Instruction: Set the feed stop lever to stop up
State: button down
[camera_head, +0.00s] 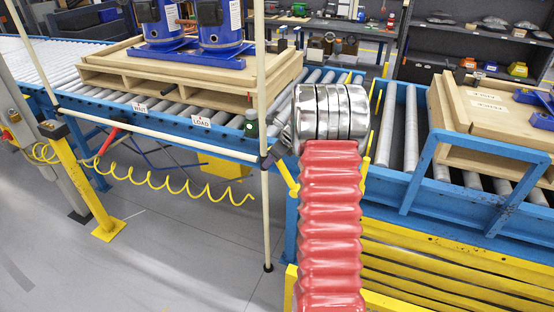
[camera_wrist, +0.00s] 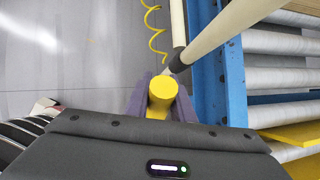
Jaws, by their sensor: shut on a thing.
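A yellow cylinder with a round end (camera_wrist: 163,90), which looks like the grip of the feed stop lever, is in the wrist view beside the blue conveyor frame. My gripper (camera_wrist: 161,97) has its two grey-purple fingers on either side of it and is shut on it. The rest of the lever is hidden below the grip, so I cannot tell its setting. In the head view my arm covers the gripper and the lever grip. Yellow bars show at both sides of the arm; I cannot tell whether any belongs to the lever.
A blue roller conveyor (camera_head: 237,143) carries a wooden pallet (camera_head: 188,92) with blue compressors. Another conveyor section with a blue guard frame (camera_head: 476,143) is at right. A thin pale post (camera_head: 265,195) stands close left of my arm. A coiled yellow hose (camera_head: 175,184) hangs over open floor.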

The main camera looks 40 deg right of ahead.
jog(key=shift+w+f, duration=0.1)
jog(key=shift+w, duration=0.05)
dwell(0.4)
jog(key=c, duration=1.5)
grip_release()
jog(key=shift+c, duration=0.2)
jog(key=a+v, duration=0.1)
jog(key=v, duration=1.2)
jog(key=shift+d+r, duration=0.35)
jog(key=shift+d, duration=0.05)
